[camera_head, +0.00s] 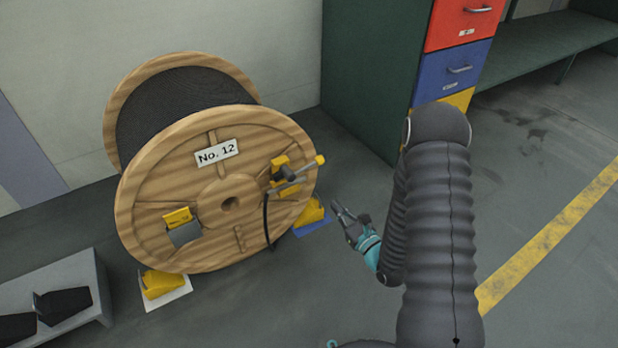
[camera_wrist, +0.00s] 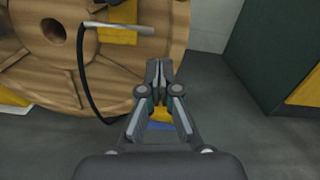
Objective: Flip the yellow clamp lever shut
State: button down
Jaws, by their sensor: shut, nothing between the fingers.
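The clamp (camera_head: 285,172) sits on the right part of the wooden reel's front flange. Its lever (camera_head: 302,166) has a yellow knob (camera_head: 320,160) at the end and points to the right, out to the flange's edge. In the wrist view a grey bar of the clamp (camera_wrist: 118,28) shows at the top with a yellow part above it; the knob is not seen there. My gripper (camera_head: 337,206) is shut and empty, to the right of the reel and below the knob, apart from it. It also shows in the wrist view (camera_wrist: 159,66), in front of the reel's right edge.
The wooden reel (camera_head: 160,215) carries a "No. 12" label and dark cable. A black hose (camera_head: 267,222) hangs below the clamp. Yellow chocks (camera_head: 161,284) (camera_head: 311,212) stand at the reel's foot. A green cabinet (camera_head: 365,75) stands behind; floor at right is clear.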

jog(key=w+a+r, duration=0.4)
jog(key=w+a, duration=0.2)
jog(key=w, duration=0.2)
jog(key=shift+w+a+r+p, duration=0.2)
jog(key=shift+w+a+p, duration=0.05)
jog(key=shift+a+p, duration=0.1)
